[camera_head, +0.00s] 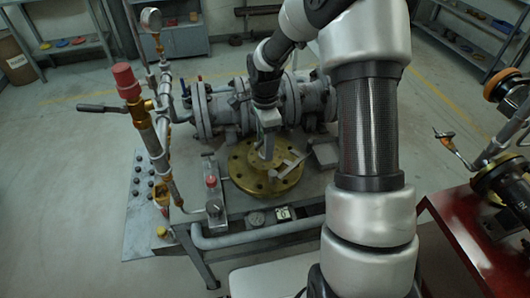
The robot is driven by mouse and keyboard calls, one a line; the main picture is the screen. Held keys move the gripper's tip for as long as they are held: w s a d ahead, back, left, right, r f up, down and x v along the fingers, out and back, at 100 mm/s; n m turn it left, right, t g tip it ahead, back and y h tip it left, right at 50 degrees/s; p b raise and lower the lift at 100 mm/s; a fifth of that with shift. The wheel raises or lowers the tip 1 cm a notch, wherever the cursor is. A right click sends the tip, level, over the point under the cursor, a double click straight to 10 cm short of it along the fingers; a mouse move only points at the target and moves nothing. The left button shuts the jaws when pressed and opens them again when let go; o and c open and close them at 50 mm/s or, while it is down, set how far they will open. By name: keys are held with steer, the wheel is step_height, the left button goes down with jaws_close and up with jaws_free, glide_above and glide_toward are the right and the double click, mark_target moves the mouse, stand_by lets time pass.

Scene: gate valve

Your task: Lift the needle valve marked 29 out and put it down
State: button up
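I cannot make out the number 29 on any part, so I cannot tell which one is the needle valve. A small fitting with a pale tag (284,213) sits at the bench's front edge, beside a dark round fitting (256,218); the tag's marking is too small to read. A red-knobbed fitting (211,183) stands on a grey block left of the brass flange. My gripper (267,153) points down over the brass flange (240,170). Its fingers are small and partly merge with grey parts there, so their opening and any held thing cannot be told.
Large grey flanged pipework (225,110) runs behind the flange. A red-capped brass valve (128,88) with a lever and a pressure gauge (151,20) rise at the left. A red bench (465,235) with brass and black fittings stands at the right.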

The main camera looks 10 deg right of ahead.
jaws_close()
steer(key=shift+r, duration=0.2)
step_height(320, 180, up, 9)
steer(key=shift+r, duration=0.1)
steer(key=shift+r+p, duration=1.8)
steer(key=shift+r, duration=0.75)
